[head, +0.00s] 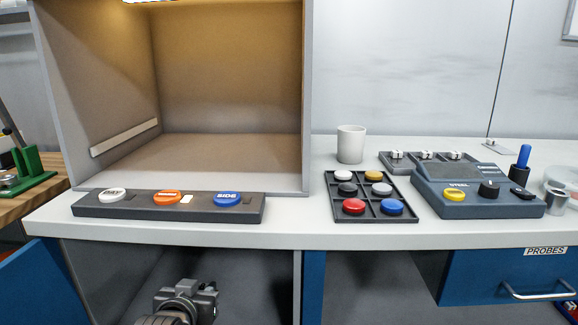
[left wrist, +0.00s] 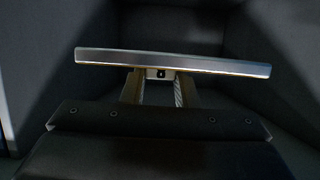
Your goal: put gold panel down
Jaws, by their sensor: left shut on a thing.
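My left gripper (head: 187,297) is low in the dark open bay under the counter, below the button strip. In the left wrist view my left gripper (left wrist: 158,88) is shut on the gold panel (left wrist: 172,62). The panel shows nearly edge-on as a thin, wide greyish bar with a faint gold lower edge, lying across both fingertips. Its face is hidden from this angle. I cannot make out the panel in the head view. My right gripper is not in view.
An open light booth (head: 225,155) stands on the counter (head: 300,232), with a button strip (head: 140,209) along its front. To the right are a white cup (head: 350,144), a dark tray (head: 372,216) of coloured discs and a grey-blue tester (head: 480,208). Bay walls surround the gripper.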

